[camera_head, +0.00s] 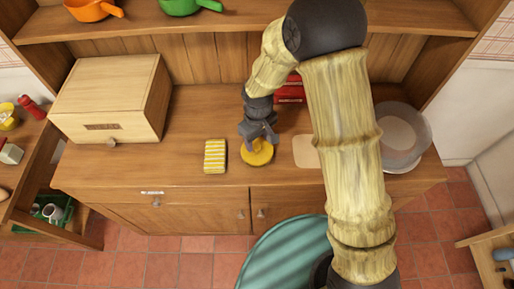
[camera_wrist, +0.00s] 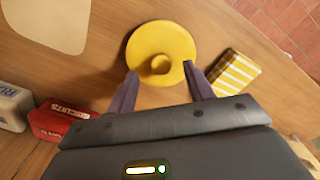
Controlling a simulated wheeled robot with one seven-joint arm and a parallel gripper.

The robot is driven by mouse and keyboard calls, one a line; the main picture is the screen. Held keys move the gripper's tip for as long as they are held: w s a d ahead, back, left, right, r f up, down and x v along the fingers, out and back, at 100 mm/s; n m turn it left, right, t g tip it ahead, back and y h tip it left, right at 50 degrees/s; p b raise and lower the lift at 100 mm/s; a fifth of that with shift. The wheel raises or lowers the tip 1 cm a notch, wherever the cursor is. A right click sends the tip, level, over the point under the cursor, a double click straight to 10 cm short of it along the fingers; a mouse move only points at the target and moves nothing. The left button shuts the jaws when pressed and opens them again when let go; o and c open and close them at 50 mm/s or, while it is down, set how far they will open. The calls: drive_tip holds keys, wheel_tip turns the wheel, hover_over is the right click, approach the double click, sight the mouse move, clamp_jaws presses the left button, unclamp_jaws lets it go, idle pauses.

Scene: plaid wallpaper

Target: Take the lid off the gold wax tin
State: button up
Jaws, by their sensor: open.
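The gold wax tin (camera_head: 257,153) stands on the wooden counter, right of a yellow striped cloth. In the wrist view its round yellow lid (camera_wrist: 163,42) shows from above, with a small knob (camera_wrist: 160,64) near the middle. The lid covers the top, and the tin's body is hidden below it. My gripper (camera_head: 258,136) is over the tin. In the wrist view the fingers of my gripper (camera_wrist: 162,82) are apart, one on each side of the lid's near part, with the knob between and beyond their tips. I cannot tell whether they touch the lid.
The striped cloth (camera_head: 215,156) lies close to the tin; a pale board (camera_head: 306,151) lies on the right. The counter between box and cloth is free.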

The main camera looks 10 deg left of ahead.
sight(257, 146)
drive_tip(key=shift+f+p, duration=0.3)
drive_tip(key=shift+f, duration=1.4)
drive_tip(key=c, duration=1.1)
